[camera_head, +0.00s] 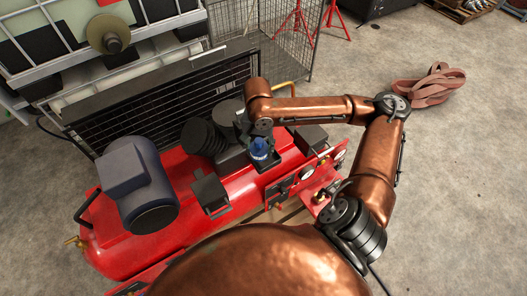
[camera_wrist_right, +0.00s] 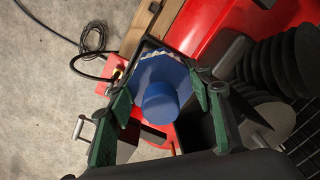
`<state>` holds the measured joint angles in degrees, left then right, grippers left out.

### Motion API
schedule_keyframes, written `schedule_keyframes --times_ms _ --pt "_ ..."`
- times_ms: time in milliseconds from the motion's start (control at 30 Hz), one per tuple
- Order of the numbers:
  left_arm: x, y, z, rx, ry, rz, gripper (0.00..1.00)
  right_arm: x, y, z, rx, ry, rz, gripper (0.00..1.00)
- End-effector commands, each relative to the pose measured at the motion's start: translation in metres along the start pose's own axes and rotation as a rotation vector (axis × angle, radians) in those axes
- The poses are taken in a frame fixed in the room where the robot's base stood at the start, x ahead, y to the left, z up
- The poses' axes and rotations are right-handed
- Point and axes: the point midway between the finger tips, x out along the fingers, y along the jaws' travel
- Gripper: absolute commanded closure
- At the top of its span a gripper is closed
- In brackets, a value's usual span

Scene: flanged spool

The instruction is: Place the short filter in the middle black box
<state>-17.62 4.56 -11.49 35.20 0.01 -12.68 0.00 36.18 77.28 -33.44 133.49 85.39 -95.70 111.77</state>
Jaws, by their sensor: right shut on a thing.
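The short filter, a blue cylinder with a rounded cap, shows in the head view (camera_head: 259,149) and in the right wrist view (camera_wrist_right: 163,84). My right gripper (camera_wrist_right: 160,97) is shut on it, with one green-padded finger on each side. The filter is at the middle black box (camera_head: 271,164) on the red machine. Dark box edges show around it in the wrist view. I cannot tell whether it touches the box floor, as its lower end is hidden. My left gripper is not in view.
The other black boxes stand to the left (camera_head: 210,193) and right (camera_head: 312,138). A grey-blue motor (camera_head: 140,185) is on the left of the red tank (camera_head: 115,245). Black ribbed parts (camera_head: 202,137) stand close beside the right gripper. A black mesh panel (camera_head: 160,100) is behind.

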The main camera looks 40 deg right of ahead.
Motion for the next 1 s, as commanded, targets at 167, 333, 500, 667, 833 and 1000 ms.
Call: schedule_keyframes --times_ms 167,333,500,667,833,1000 --pt "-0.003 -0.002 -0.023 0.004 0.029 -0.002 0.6 0.019 0.007 -0.016 0.003 0.001 0.0 0.77" --pt "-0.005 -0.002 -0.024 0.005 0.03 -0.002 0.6 0.03 0.011 -0.023 0.002 0.001 0.001 0.77" --pt "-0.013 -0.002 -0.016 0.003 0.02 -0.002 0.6 0.053 0.012 -0.024 0.0 -0.001 0.001 0.77" --pt "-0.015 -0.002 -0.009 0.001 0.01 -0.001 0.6 0.062 0.011 -0.025 0.0 0.003 -0.001 0.77" --pt "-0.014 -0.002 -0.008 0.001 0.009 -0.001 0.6 0.062 0.011 -0.025 0.0 0.002 -0.001 0.77" --pt "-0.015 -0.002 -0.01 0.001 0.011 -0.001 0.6 0.065 0.011 -0.025 0.0 0.001 -0.001 0.5"
